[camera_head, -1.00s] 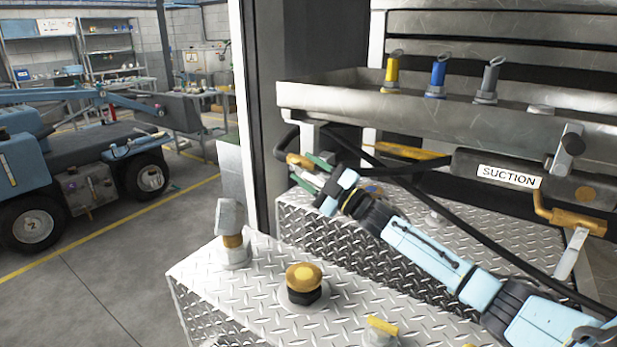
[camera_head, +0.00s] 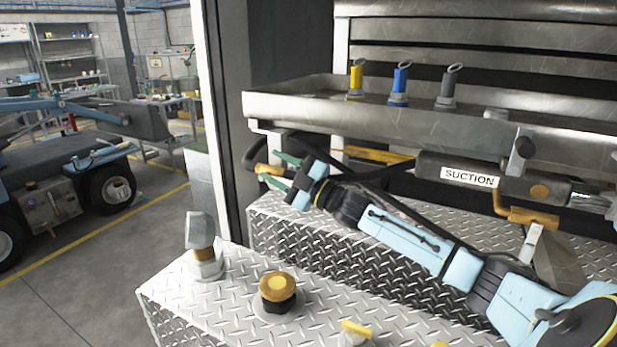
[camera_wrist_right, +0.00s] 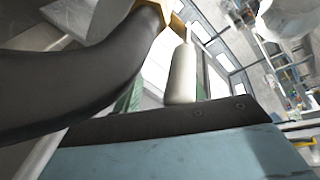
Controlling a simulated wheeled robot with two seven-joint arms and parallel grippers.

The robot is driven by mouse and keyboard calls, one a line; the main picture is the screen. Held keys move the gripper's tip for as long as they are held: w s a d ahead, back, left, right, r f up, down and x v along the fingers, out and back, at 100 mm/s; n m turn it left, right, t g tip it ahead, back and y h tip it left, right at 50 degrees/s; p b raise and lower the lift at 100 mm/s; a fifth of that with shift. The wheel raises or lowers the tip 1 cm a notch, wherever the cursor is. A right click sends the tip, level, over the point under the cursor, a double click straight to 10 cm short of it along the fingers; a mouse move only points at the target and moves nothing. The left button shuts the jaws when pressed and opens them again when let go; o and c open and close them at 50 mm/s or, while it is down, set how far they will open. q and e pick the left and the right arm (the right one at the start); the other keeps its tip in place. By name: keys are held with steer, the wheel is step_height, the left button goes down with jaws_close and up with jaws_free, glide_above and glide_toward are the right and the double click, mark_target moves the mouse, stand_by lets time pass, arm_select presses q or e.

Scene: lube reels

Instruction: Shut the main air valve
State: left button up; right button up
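A brass-yellow fitting (camera_head: 268,170) sits at the end of a black hose, below the left end of the steel tray; I take it for the main air valve, but no label shows. My right gripper (camera_head: 281,171) reaches it from the right, with green fingertips apart above and below it. In the right wrist view, a pale cylindrical handle (camera_wrist_right: 182,75) hangs from a yellow part (camera_wrist_right: 175,20) between the green fingers (camera_wrist_right: 165,93), nearer the right one. Contact cannot be told. My left gripper is out of view.
A steel tray (camera_head: 300,108) with yellow, blue and grey nozzles runs above my arm. A grey SUCTION unit (camera_head: 470,178) with a yellow handle is at right. A diamond-plate box (camera_head: 225,290) with a mushroom-shaped knob (camera_head: 277,288) stands in front. A thick black hose (camera_wrist_right: 80,85) crosses near my wrist.

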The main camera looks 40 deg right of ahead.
steer(key=shift+v, duration=1.9)
steer(key=s+d+p, duration=0.4)
steer(key=s+p, duration=0.1)
steer(key=s, duration=0.5)
steer(key=shift+d+r, duration=0.15)
steer(key=shift+p, duration=0.5)
